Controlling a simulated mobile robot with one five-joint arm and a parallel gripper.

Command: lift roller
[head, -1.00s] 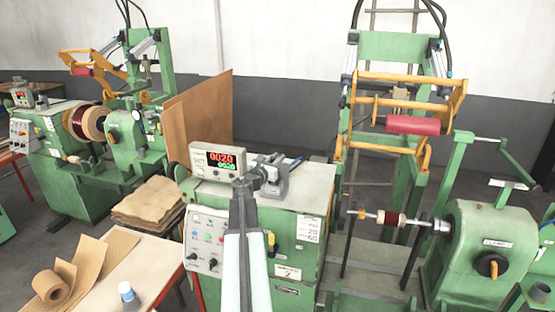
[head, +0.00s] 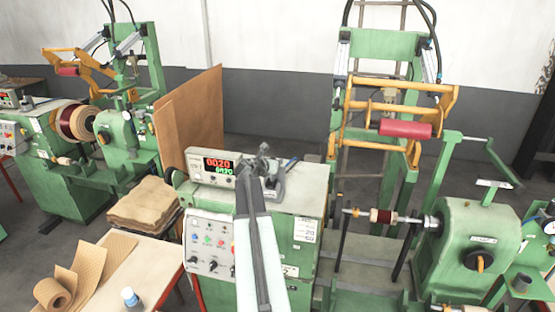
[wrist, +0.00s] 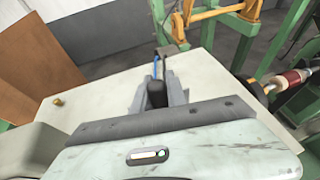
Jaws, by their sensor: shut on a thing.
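The red roller (head: 405,129) lies across the orange frame (head: 450,100) of the green stand, right of centre in the head view. It sits above a spindle carrying a dark red coil (head: 382,216). My gripper (head: 267,168) is over the top of the green control cabinet (head: 306,205), well left of the roller and apart from it. It is shut on a small black handle (wrist: 156,94), seen between grey sides in the wrist view; the exact contact is partly hidden. A thin blue piece rises beside the handle. The roller is not in the wrist view.
A counter box with red digits (head: 213,167) stands left of my gripper. A brown board (head: 200,115) stands behind. A table with a paper roll (head: 52,293) and a bottle (head: 130,297) is at lower left. A second winding machine (head: 75,160) stands farther left.

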